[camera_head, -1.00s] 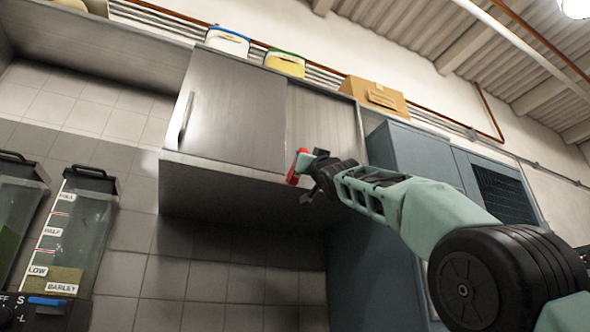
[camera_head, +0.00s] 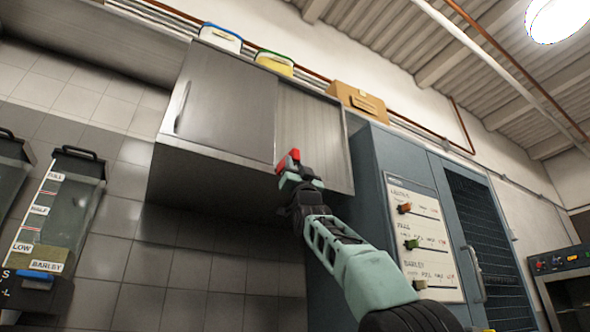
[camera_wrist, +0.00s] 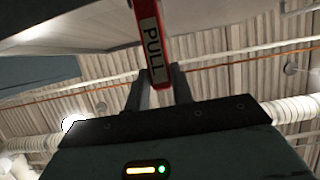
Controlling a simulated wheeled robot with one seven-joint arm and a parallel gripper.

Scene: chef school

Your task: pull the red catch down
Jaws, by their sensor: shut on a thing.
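The red catch (camera_head: 288,160) is at the lower edge of the metal wall cabinet (camera_head: 226,103), by its right-hand door. In the wrist view the catch (camera_wrist: 154,46) is a red strip with a pale label reading PULL. My gripper (camera_head: 291,180) reaches up to it from below. In the wrist view the two dark fingers of my gripper (camera_wrist: 160,84) stand on either side of the catch's lower end, shut on it. The exact contact faces are hidden.
Bins (camera_head: 220,37) and a brown box (camera_head: 357,98) stand on top of the cabinet. A blue cabinet (camera_head: 385,160) with a white board (camera_head: 424,240) stands close on the right. A barley dispenser (camera_head: 62,208) hangs at the left. The tiled wall below the cabinet is clear.

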